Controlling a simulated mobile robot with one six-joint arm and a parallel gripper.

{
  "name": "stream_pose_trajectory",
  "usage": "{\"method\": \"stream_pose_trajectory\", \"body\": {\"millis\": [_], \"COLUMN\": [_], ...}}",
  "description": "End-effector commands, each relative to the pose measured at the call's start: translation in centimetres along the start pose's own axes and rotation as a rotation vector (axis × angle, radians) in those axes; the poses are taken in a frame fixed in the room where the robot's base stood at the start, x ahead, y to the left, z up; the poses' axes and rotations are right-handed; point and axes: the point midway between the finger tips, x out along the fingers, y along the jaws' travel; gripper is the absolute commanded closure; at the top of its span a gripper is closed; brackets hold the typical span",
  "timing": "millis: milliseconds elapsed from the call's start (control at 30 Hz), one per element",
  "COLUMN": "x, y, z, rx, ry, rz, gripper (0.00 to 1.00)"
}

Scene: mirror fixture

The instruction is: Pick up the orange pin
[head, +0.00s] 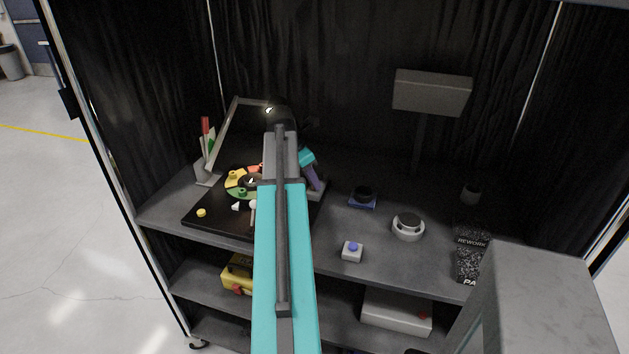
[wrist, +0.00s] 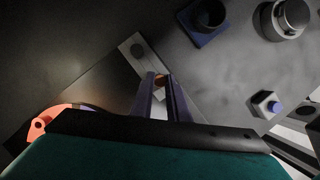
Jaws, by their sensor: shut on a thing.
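The orange pin (wrist: 160,79) shows as a small dull orange bit between my fingertips in the wrist view. Only its upper end is visible there; the rest is hidden by the fingers. My gripper (wrist: 160,86) is shut on it, its two dark purple fingers close together. In the head view my gripper (head: 314,178) is at the right edge of the black board, and I cannot make out the pin there. A pale grey block (wrist: 133,52) with a dark hole lies beside and below the fingertips; whether the pin touches it I cannot tell.
The black board (head: 205,218) carries a yellow piece (head: 235,178), a green piece and other small parts. To the right on the shelf stand a blue-based dark cup (head: 363,195), a white round holder (head: 408,228) and a button box (head: 352,252). Bare shelf lies between them.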

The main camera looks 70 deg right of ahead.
Motion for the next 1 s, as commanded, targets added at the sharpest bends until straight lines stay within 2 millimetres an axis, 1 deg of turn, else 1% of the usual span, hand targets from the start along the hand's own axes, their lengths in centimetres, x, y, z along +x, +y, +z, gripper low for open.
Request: {"method": "stream_pose_trajectory", "body": {"millis": [167,533,833,1000], "x": [-0.7,-3.2,-5.0,-6.6], "y": [0.1,0.1,-1.3,-2.3], "z": [0.3,1.2,-2.8,-6.0], "rx": [0.000,0.000,-0.002,-0.004], "ry": [0.000,-0.001,-0.001,-0.001], "rz": [0.001,0.002,0.002,0.003], "gripper": [1.00,1.00,1.00,1.00]}}
